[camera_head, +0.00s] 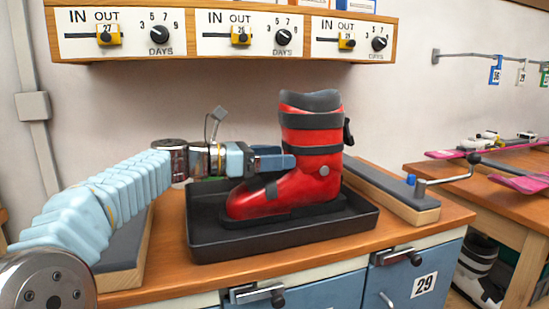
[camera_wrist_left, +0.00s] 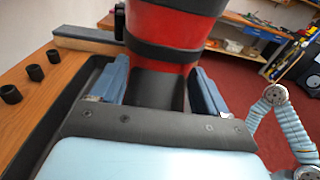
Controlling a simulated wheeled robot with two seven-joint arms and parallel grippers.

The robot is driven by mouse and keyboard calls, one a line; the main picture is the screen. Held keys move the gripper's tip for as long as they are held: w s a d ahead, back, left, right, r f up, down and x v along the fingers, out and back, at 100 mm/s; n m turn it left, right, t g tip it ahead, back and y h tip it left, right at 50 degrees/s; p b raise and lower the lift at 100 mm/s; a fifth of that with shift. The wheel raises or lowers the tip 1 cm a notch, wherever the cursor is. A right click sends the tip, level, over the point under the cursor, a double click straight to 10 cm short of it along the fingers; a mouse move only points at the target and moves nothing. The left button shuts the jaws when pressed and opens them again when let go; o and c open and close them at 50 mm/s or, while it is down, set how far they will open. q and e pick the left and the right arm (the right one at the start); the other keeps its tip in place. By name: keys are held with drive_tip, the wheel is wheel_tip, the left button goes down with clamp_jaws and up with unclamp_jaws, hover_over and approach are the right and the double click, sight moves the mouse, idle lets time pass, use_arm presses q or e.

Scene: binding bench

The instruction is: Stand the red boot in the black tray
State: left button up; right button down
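The red boot (camera_head: 300,180) stands upright in the black tray (camera_head: 300,241) on the bench, its toe pointing left and its sole low in the tray. My left gripper (camera_head: 282,155) is at the front of the boot's shaft, above the instep. In the left wrist view, the fingers of my left gripper (camera_wrist_left: 160,77) are wide apart, one on each side, with the boot (camera_wrist_left: 160,55) straight ahead. I see no clear grip on it; contact at the fingertips is hard to judge. My right gripper does not show.
A control shelf (camera_head: 220,35) with dials hangs above the bench. A padded wooden block (camera_head: 390,193) lies right of the tray, and another (camera_head: 125,258) lies left. Several black cups (camera_wrist_left: 33,72) stand on the bench. A second bench (camera_head: 480,185) with skis is at right.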

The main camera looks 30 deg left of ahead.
use_arm(q)
drive_tip(key=o, duration=0.4)
drive_tip(key=v, duration=1.2)
